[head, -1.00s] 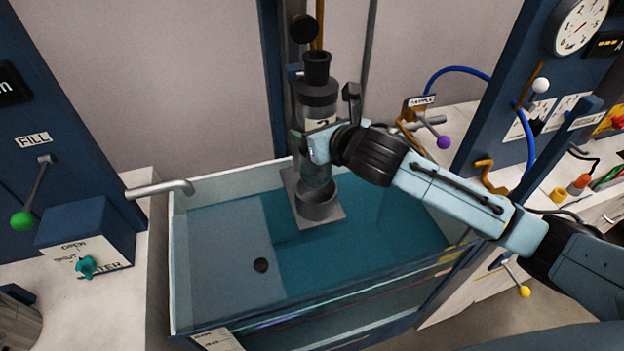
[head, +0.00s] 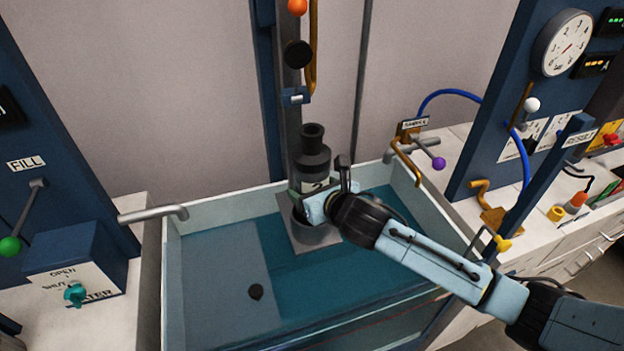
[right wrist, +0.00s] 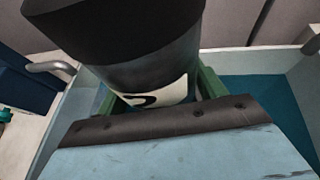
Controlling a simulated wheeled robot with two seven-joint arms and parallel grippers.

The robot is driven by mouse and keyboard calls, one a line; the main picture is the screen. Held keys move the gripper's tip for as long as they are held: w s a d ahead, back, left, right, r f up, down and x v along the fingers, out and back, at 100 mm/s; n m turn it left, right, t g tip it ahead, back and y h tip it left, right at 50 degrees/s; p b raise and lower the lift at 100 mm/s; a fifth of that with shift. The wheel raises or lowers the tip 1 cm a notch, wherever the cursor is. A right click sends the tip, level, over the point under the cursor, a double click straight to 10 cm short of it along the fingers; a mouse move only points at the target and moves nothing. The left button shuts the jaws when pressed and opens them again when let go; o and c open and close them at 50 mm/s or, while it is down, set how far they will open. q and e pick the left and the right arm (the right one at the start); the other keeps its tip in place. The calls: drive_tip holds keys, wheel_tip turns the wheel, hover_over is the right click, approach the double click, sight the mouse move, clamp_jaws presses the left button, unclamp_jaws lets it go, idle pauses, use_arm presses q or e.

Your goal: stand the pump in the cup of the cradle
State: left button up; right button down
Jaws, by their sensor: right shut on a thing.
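The pump (head: 313,163) is a dark grey cylinder with a black neck and a white label marked 2. It stands upright in my right gripper (head: 314,195), which is shut around its lower body. The cradle's grey plate (head: 292,232) and round cup (head: 318,236) are in the water tank, directly under the pump. The pump's lower end is at the cup's mouth, largely hidden by my gripper; I cannot tell how deep it sits. In the right wrist view the pump (right wrist: 140,65) fills the space between green finger pads. My left gripper is not in view.
The tank (head: 172,275) has pale walls around blue water. A grey post (head: 290,85) rises behind the pump. A spout (head: 150,214) reaches over the left rim, and a purple-knobbed sample tap (head: 425,150) is at the right.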

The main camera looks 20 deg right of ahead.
drive_tip(key=shift+w+r, duration=0.15)
drive_tip(key=shift+r, duration=0.25)
drive_tip(key=c, duration=0.6)
unclamp_jaws()
drive_tip(key=shift+f, duration=0.55)
drive_tip(key=shift+c, duration=0.2)
drive_tip(key=o, duration=0.4)
drive_tip(key=shift+s, duration=0.2)
drive_tip(key=shift+o, duration=0.2)
drive_tip(key=shift+r, duration=0.2)
drive_tip(key=v, duration=1.2)
drive_tip(key=shift+p, duration=0.3)
drive_tip(key=shift+f, duration=0.1)
